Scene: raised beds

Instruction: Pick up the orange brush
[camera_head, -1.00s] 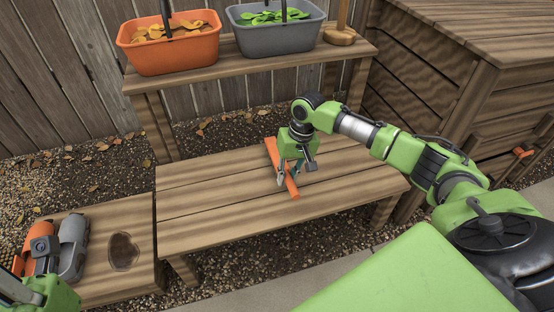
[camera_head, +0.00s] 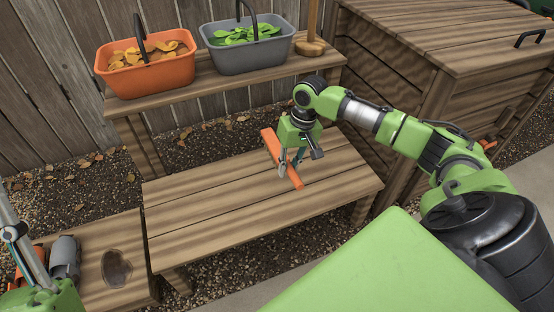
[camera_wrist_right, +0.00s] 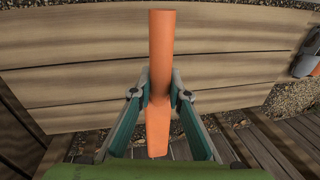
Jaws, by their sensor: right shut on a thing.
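The orange brush (camera_head: 293,179) is over the wooden bench (camera_head: 215,210), slanting from upper left to lower right. My right gripper (camera_head: 290,168) reaches down from above and is shut on the brush near its middle. In the right wrist view the orange brush (camera_wrist_right: 161,50) runs between the two fingers of the right gripper (camera_wrist_right: 160,97), which press on its sides. Whether the brush touches the bench is hard to tell. Part of my left arm shows at the lower left edge; its fingertips cannot be made out.
An orange basket (camera_head: 120,78) of orange pieces and a grey basket (camera_head: 232,58) of green pieces stand on the shelf behind. A wooden chest (camera_head: 385,75) is at right. A low platform (camera_head: 140,235) holds a grey object (camera_head: 65,257). Most of the bench is clear.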

